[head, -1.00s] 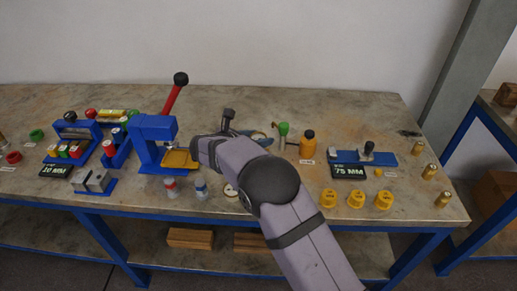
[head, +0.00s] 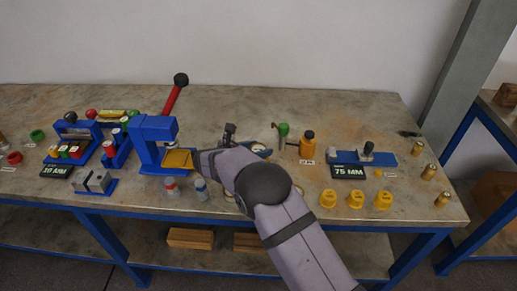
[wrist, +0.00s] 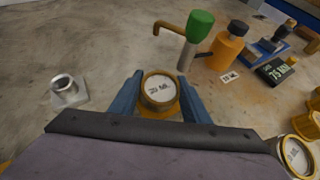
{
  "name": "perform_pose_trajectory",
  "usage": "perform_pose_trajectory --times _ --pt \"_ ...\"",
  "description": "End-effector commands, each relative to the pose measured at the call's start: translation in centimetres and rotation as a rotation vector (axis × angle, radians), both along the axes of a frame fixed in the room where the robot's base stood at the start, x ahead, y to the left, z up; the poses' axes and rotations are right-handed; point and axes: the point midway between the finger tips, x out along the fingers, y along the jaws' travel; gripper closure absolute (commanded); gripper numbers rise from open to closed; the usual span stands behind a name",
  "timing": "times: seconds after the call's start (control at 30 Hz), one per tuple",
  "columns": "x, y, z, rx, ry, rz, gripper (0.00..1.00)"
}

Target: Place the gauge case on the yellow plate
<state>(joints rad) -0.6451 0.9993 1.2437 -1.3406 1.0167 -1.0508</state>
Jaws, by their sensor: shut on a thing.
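The gauge case is a round brass-rimmed piece with a white lettered face (wrist: 159,89). It sits between the two blue fingers of my gripper (wrist: 160,98), which is shut on it. In the head view my gripper (head: 259,149) is mostly hidden behind my arm, right of the blue press. I cannot tell whether the case touches the bench. The yellow plate (head: 179,160) lies on the base of the blue press, left of my gripper; nothing is seen on it.
A green-topped tool (wrist: 200,26) and an orange bottle (wrist: 229,46) stand just beyond my gripper. A grey metal flanged piece (wrist: 68,91) is to the left. Another brass-rimmed gauge (wrist: 298,156) is at lower right.

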Motion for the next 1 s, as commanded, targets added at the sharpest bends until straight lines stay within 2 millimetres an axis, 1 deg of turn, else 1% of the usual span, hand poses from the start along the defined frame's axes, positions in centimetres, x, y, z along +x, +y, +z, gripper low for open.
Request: perform_pose_trajectory --times 0.07,0.1,0.13,0.17,0.43,0.57,0.77,1.0 --pt "0.0 0.0 -0.3 -0.001 -0.001 0.000 0.85" --pt "0.0 0.0 -0.2 0.000 0.000 0.000 0.50" --pt "0.0 0.0 -0.2 0.000 0.000 0.000 0.43" --pt "0.0 0.0 -0.2 0.000 0.000 0.000 0.39" --pt "0.0 0.0 -0.2 0.000 0.000 0.000 0.39" --pt "0.0 0.0 0.3 0.001 0.000 0.000 0.39" --pt "-1.5 1.2 1.1 0.002 -0.001 0.004 0.39" --pt "-4.7 3.3 3.1 0.001 -0.001 0.004 0.39"
